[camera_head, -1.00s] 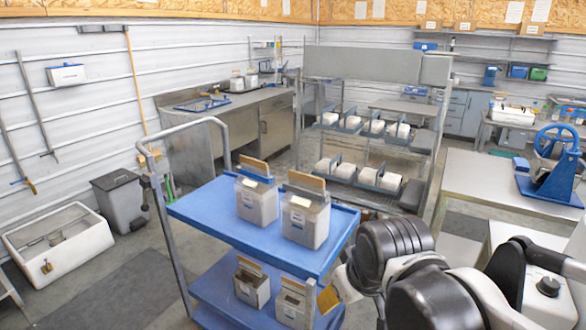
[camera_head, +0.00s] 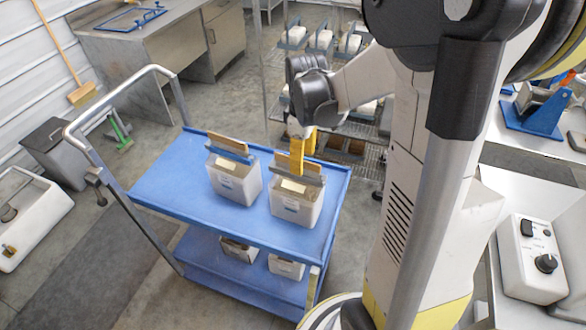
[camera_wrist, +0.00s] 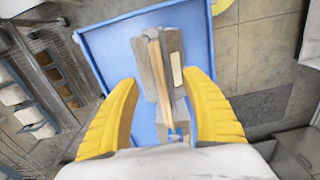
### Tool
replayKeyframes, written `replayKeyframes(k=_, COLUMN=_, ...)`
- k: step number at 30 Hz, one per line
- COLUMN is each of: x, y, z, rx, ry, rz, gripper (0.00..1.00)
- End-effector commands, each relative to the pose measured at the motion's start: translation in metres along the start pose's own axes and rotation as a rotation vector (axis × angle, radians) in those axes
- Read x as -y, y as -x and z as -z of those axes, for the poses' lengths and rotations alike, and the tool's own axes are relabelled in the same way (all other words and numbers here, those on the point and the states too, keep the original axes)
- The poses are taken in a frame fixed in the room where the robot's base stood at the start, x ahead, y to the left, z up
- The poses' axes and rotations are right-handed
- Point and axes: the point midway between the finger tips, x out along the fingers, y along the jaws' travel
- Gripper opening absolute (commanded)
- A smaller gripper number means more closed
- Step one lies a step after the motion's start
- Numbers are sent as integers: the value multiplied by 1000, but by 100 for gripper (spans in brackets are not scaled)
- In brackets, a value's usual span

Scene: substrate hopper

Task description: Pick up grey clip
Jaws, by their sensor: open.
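On the blue cart's top stand two light-grey bins, each with an upright wooden board. The right bin (camera_head: 296,208) carries what looks like the grey clip (camera_head: 308,178), a grey bar along its board. The left bin (camera_head: 234,184) has a blue clip (camera_head: 230,154) on its board. My gripper (camera_head: 297,172) is at the right bin's board, yellow fingers pointing down. In the wrist view the open fingers (camera_wrist: 160,76) lie on either side of that board and grey clip (camera_wrist: 145,72), with nothing visibly grasped. Whether the fingers touch it cannot be told.
The blue cart (camera_head: 165,185) has a lower shelf with more bins and a grey push handle at left. A wire rack (camera_head: 345,155) with white blocks stands behind. A bench with a control box (camera_head: 533,262) is at right.

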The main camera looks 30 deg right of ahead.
Motion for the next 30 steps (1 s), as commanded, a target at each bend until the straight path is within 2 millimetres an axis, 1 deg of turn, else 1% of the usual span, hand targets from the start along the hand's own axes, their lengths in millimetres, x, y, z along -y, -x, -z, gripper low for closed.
replayKeyframes(k=4, x=1, y=-13, z=1, rx=0, ry=0, rz=0, gripper=56)
replayKeyframes(k=9, x=2, y=-41, z=6, rx=-1, ry=1, rz=-1, gripper=56)
replayKeyframes(k=12, x=2, y=-52, z=5, rx=-1, ry=0, rz=-1, gripper=56)
replayKeyframes(k=15, x=2, y=-56, z=6, rx=-1, ry=0, rz=-1, gripper=56)
replayKeyframes(k=21, x=2, y=-56, z=5, rx=-1, ry=-1, rz=-1, gripper=56)
replayKeyframes(k=23, x=2, y=-56, z=5, rx=-1, ry=-1, rz=-1, gripper=39)
replayKeyframes(k=24, x=2, y=-56, z=5, rx=-1, ry=-1, rz=-1, gripper=26)
replayKeyframes(k=26, x=2, y=-56, z=5, rx=-1, ry=-1, rz=-1, gripper=8)
replayKeyframes(k=27, x=2, y=-56, z=5, rx=-1, ry=-1, rz=-1, gripper=1)
replayKeyframes(k=30, x=2, y=-56, z=5, rx=-1, ry=-1, rz=-1, gripper=1)
